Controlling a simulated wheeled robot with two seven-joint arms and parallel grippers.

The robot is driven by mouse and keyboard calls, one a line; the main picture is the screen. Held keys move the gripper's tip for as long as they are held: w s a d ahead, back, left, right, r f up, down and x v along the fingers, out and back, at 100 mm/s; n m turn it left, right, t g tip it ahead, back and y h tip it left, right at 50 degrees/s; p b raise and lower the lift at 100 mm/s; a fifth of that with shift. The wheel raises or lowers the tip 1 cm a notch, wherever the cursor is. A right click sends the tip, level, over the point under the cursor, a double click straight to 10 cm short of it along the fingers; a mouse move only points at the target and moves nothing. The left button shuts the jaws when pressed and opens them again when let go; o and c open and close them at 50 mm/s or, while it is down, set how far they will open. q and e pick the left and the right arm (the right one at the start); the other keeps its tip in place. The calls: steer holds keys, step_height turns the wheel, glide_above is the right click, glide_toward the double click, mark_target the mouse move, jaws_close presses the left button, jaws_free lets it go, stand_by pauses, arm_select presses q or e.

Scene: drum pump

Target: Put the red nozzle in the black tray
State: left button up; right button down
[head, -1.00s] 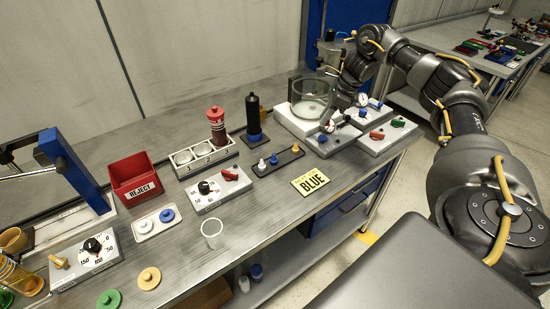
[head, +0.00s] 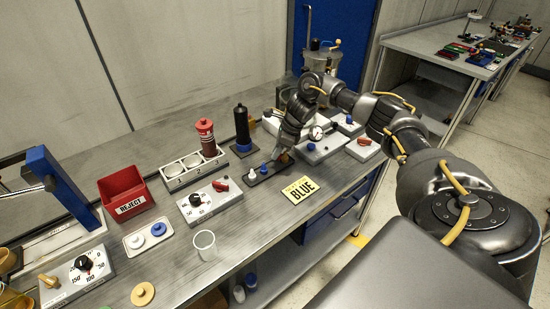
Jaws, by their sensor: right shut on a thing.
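The black tray (head: 258,180) is a dark strip near the middle of the bench. A white nozzle (head: 252,173) and a blue nozzle (head: 264,169) stand upright at its left part. My right gripper (head: 281,158) points down over the tray's right part, beside the blue nozzle. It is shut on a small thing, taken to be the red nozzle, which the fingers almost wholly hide. I cannot tell whether this thing touches the tray. The tray's far right end is covered by the gripper. My left gripper is not in view.
A yellow BLUE card (head: 298,190) lies just in front of the tray. A black bottle (head: 241,126) and a red-capped bottle (head: 206,139) stand behind it. Grey gauge boxes (head: 325,148) are close on the right. A red REJECT bin (head: 124,193) stands left.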

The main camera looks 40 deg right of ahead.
steer(key=shift+a+f, duration=0.15)
steer(key=f, duration=0.1)
steer(key=f+p, duration=0.1)
steer(key=f, duration=0.1)
steer(key=shift+w+a+f, duration=0.15)
steer(key=shift+a, duration=0.05)
steer(key=shift+f, duration=0.25)
steer(key=shift+f, duration=0.1)
steer(key=c, duration=1.5)
jaws_free()
steer(key=shift+r, duration=0.2)
